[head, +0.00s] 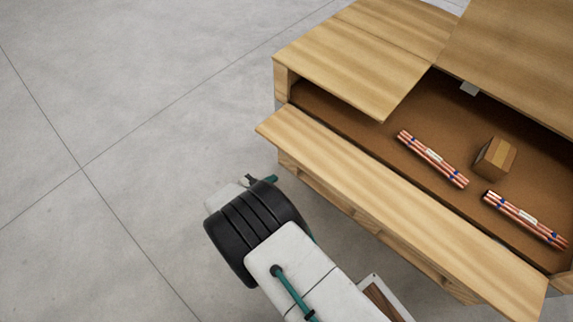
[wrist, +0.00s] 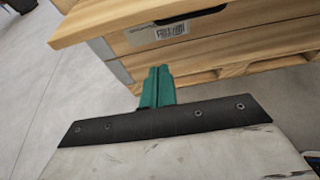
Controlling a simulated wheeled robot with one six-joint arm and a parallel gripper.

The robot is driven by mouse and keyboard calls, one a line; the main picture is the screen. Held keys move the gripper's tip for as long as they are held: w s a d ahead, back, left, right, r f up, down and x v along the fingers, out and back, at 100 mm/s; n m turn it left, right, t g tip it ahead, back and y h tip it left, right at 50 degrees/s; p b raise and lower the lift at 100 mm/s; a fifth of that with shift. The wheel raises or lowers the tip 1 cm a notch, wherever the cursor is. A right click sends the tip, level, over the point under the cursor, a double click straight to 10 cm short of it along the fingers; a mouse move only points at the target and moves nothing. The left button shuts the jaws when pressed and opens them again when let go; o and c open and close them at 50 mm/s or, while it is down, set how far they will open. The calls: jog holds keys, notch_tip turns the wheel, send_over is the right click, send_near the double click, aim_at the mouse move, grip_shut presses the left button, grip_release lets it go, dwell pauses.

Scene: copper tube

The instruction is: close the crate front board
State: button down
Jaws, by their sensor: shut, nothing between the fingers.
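The wooden crate (head: 284,82) stands at the right in the head view. Its long front board (head: 390,207) leans outward from the front, leaving the inside exposed. My gripper (head: 262,180) is near the board's left end, on the outer side, apart from it in the picture. In the wrist view the teal fingers of my gripper (wrist: 157,85) are shut together and empty. They point at the crate's lower front wall (wrist: 205,30). The front board (wrist: 130,14) juts out above them. I cannot tell whether the fingertips touch the wall.
Inside the crate lie two bundles of copper tubes (head: 432,158) (head: 524,219) and a small cardboard box (head: 495,158). Lid boards (head: 365,60) (head: 515,55) cover part of the top. A pallet (wrist: 240,78) supports the crate. The grey floor (head: 120,120) at left is clear.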

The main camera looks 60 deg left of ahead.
jog(key=w+a, duration=0.2)
jog(key=w, duration=0.6)
jog(key=shift+w, duration=0.4)
jog(key=shift+a+r, duration=0.15)
